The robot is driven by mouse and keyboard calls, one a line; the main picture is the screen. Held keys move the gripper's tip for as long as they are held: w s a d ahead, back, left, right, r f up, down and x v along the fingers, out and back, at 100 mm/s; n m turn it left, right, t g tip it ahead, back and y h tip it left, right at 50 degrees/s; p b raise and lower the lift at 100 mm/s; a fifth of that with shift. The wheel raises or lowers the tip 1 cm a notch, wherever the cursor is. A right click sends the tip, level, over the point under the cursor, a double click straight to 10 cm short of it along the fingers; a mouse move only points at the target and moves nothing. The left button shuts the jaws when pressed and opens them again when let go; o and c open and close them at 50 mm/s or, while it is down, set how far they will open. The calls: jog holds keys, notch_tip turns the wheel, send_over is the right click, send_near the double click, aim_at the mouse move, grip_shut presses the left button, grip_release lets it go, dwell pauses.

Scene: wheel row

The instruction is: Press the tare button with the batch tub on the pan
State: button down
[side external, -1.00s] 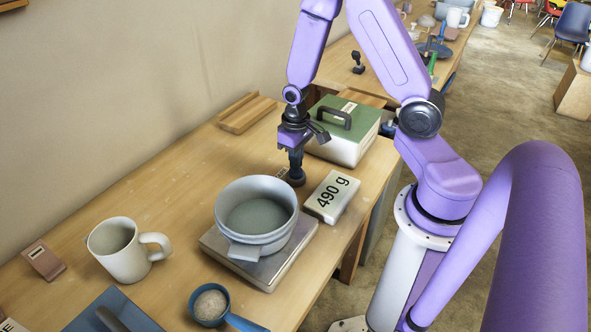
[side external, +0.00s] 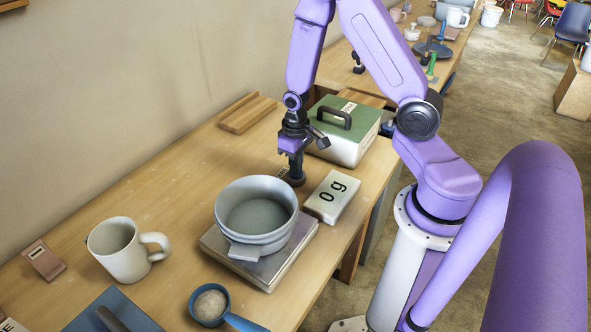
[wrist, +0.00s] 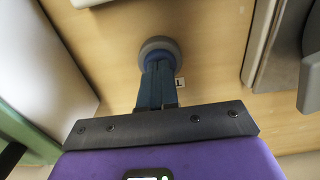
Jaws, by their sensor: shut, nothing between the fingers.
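The grey batch tub (side external: 256,212) sits upright on the scale's metal pan (side external: 220,242). The display block (side external: 332,198) beside it reads "0 g". The tare button, a round dark-rimmed piece (side external: 297,181), is on the table behind the display; in the wrist view it is a grey ring with a blue middle (wrist: 172,46). My gripper (side external: 296,172) is shut and empty, pointing down over the button. In the wrist view my fingers (wrist: 157,80) overlap the button's near side and hide part of it. Contact itself is hard to see.
A white box with a green lid (side external: 343,132) stands close behind my gripper. A cream mug (side external: 122,250), a blue scoop (side external: 210,305) and a small brown block (side external: 44,260) are towards the front. Wooden strips (side external: 247,113) lie by the wall. Table left of the button is clear.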

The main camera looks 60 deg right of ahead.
jog(key=shift+r, duration=1.15)
jog(key=shift+r, duration=2.55)
jog(key=s+a+r+n, duration=0.5)
jog(key=s+a+n, duration=0.1)
jog(key=s, duration=0.4)
jog(key=s+a+r+n, duration=0.5)
jog(key=s+r+n, duration=0.1)
jog(key=s, duration=0.4)
jog(key=shift+a+r+n, duration=0.3)
jog(key=shift+a, duration=0.1)
